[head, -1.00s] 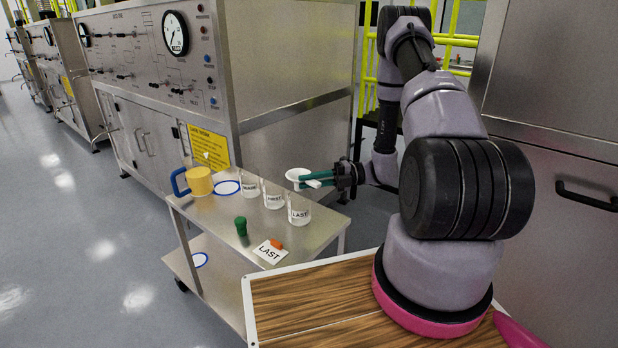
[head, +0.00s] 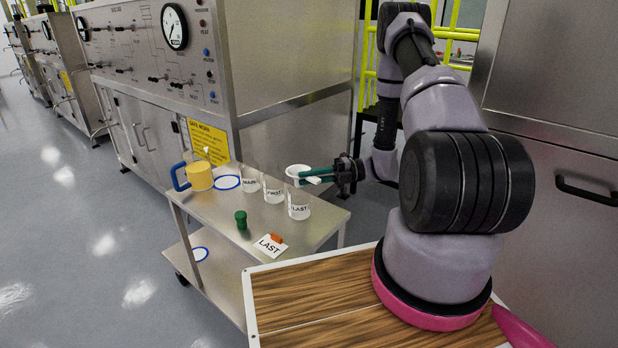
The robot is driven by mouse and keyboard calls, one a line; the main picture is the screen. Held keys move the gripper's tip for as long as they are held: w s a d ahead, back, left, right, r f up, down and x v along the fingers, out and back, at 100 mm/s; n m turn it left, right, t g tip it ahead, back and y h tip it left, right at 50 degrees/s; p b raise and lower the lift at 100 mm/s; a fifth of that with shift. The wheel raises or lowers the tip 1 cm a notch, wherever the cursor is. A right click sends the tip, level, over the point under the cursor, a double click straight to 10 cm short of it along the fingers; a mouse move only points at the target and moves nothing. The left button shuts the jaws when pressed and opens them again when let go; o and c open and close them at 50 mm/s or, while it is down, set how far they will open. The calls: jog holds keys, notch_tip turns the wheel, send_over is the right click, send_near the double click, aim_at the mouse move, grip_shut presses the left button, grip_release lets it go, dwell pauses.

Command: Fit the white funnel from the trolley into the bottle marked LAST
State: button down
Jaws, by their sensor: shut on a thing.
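The white funnel (head: 298,169) is held in my gripper (head: 315,175), whose green fingers are shut on its right side. The bottle marked LAST (head: 298,210) is a clear bottle with a white label, upright on the metal trolley (head: 220,212). In the head view the funnel's bowl shows just above this bottle's mouth. I cannot tell whether the funnel's stem is inside the mouth or above it.
Two more labelled bottles, the middle one (head: 273,189) and the left one (head: 249,180), stand beside LAST. A yellow mug (head: 200,177) with a blue handle, a green stopper (head: 241,219) and a LAST card (head: 268,246) with an orange piece (head: 277,238) are on the trolley.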

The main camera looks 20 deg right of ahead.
jog(key=shift+f, duration=0.1)
jog(key=c, duration=0.8)
grip_release()
jog(key=shift+o, duration=0.2)
jog(key=shift+d, duration=0.15)
jog(key=d, duration=1)
jog(key=shift+s+d+r, duration=0.2)
jog(key=shift+s+d, duration=0.05)
jog(key=shift+r, duration=0.1)
